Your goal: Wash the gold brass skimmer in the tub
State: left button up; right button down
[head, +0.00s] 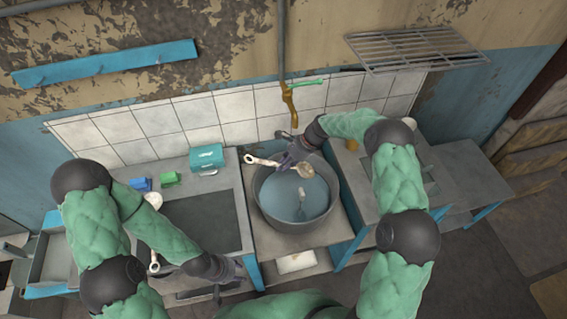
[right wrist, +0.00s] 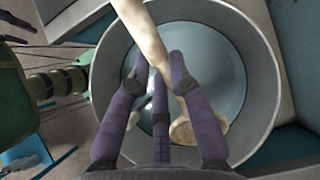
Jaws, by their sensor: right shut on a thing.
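The gold brass skimmer (head: 264,160) is in my right gripper (head: 292,160), above the far part of the grey tub (head: 262,212). Its ringed handle end points left and its round head is at the right. In the right wrist view, the right gripper (right wrist: 162,75) is shut on the pale handle (right wrist: 145,32), and the head (right wrist: 185,132) shows partly behind a finger, over the tub (right wrist: 255,75). The tub holds bluish water (head: 285,207) with a pale shape in it, perhaps a reflection. My left gripper (head: 232,280) is low, left of the tub, with its fingers apart and empty.
A brass tap (head: 289,100) with a green handle hangs behind the tub. A teal box (head: 206,157), a green block (head: 170,178) and a blue block (head: 141,184) stand on the left counter. A white item (head: 297,262) lies below the tub. A wall rack (head: 415,48) is at upper right.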

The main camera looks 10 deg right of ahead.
notch_tip(320, 180, down, 15)
jog(key=b, duration=0.9)
jog(key=shift+r, duration=0.2)
jog(key=shift+d, duration=0.1)
dwell(0.6)
jog(key=shift+d, duration=0.7)
jog(key=shift+a, duration=0.1)
jog(key=shift+a, duration=0.7)
jog(key=shift+r, duration=0.1)
